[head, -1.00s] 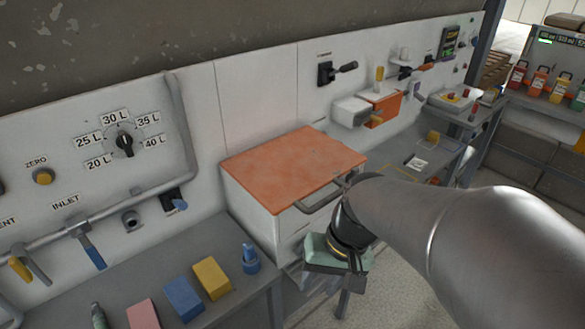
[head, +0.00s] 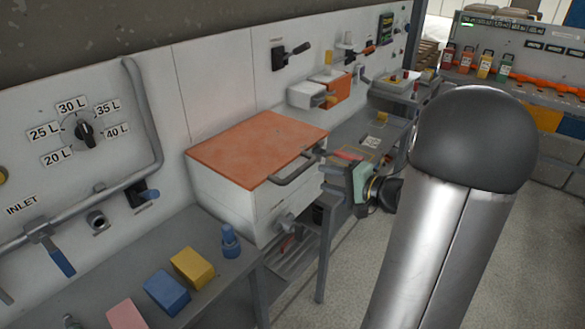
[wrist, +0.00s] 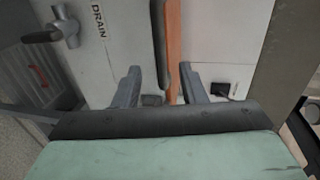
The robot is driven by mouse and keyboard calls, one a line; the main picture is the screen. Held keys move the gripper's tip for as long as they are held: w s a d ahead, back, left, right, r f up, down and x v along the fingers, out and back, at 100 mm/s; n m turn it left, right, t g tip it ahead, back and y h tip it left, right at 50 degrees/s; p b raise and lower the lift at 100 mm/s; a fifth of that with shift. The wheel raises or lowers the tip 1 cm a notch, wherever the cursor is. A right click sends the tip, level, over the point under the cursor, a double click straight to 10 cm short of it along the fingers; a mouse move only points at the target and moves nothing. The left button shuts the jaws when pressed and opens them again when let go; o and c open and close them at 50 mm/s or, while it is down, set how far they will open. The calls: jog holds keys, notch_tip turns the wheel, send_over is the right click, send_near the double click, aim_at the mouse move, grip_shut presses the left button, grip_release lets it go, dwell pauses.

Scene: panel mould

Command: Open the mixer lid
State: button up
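The mixer is a white box (head: 232,198) with a flat orange lid (head: 258,146) lying closed on top. A grey bar handle (head: 292,170) stands out from the lid's front edge. My gripper (head: 325,174) is just right of the handle in the head view, with its green body turned towards the mixer. In the wrist view my gripper (wrist: 160,90) has its two fingers apart, with nothing held between them. There the dark handle (wrist: 159,45) and the orange lid edge (wrist: 173,50) lie ahead, in line with the gap. I cannot tell if the fingers touch the handle.
A drain valve (wrist: 64,27) is on the mixer's front, below the lid. The left bench holds a yellow block (head: 194,268), a blue block (head: 167,291) and a blue bottle (head: 230,240). A wall lever (head: 290,54) is above the mixer.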

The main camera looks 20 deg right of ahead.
aim_at(301, 172)
jog(key=p+x, duration=0.2)
jog(key=x, duration=0.9)
jog(key=shift+w+a, duration=0.1)
jog(key=shift+w, duration=0.1)
jog(key=shift+s, duration=0.1)
grip_shut()
